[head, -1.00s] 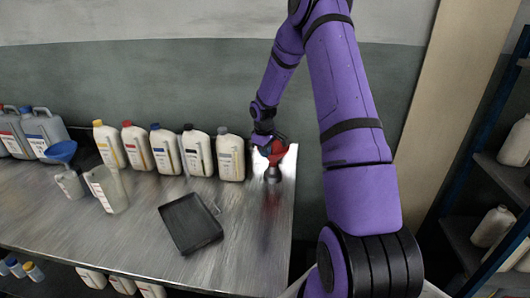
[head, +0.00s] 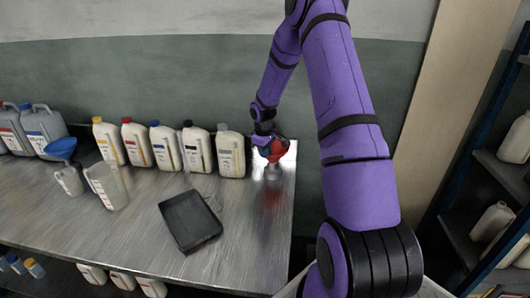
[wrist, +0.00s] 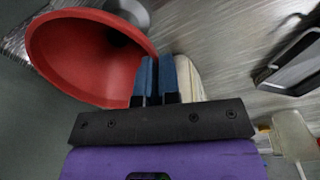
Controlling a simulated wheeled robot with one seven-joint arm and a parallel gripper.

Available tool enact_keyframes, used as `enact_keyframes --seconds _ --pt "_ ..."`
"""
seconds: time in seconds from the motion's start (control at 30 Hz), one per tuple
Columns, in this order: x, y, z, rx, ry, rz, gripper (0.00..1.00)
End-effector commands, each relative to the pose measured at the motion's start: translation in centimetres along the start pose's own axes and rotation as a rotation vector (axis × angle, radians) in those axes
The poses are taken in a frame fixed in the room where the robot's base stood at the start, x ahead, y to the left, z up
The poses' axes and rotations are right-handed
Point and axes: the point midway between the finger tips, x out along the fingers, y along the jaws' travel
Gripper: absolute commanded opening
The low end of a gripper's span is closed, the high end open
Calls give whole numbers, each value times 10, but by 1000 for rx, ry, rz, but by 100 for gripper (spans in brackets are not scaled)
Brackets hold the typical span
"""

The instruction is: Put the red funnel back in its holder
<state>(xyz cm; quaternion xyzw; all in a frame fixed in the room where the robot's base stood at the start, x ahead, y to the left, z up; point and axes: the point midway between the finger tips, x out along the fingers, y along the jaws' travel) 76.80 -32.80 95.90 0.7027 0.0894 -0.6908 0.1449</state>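The red funnel (head: 279,149) is at the right end of the metal table, wide mouth up. It fills the upper left of the wrist view (wrist: 75,55). A grey holder (head: 272,172) is directly beneath it and shows partly behind the funnel in the wrist view (wrist: 130,12). I cannot tell whether the spout is inside the holder. My gripper (head: 264,143) is at the funnel's rim. In the wrist view its two blue fingers (wrist: 155,62) are close together, with the rim running between them. The spout is hidden.
A row of several white bottles (head: 231,155) stands left of the funnel along the wall. A black tray (head: 190,220) lies at the table's middle. A blue funnel (head: 61,148) and a clear jug (head: 107,186) stand at left. The table's right front is clear.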

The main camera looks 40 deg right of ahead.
Motion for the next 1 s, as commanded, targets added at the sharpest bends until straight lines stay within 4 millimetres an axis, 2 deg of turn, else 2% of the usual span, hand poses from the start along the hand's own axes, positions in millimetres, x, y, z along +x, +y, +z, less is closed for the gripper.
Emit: enact_keyframes --seconds 0.03,0.1,0.47,0.57,1.0 --pt "0 0 0 0 0 0 16" --pt "0 0 0 0 0 0 32" --pt "-4 0 0 0 0 0 32" --pt "-16 1 0 0 2 2 32" --pt "-92 1 0 1 1 2 32"
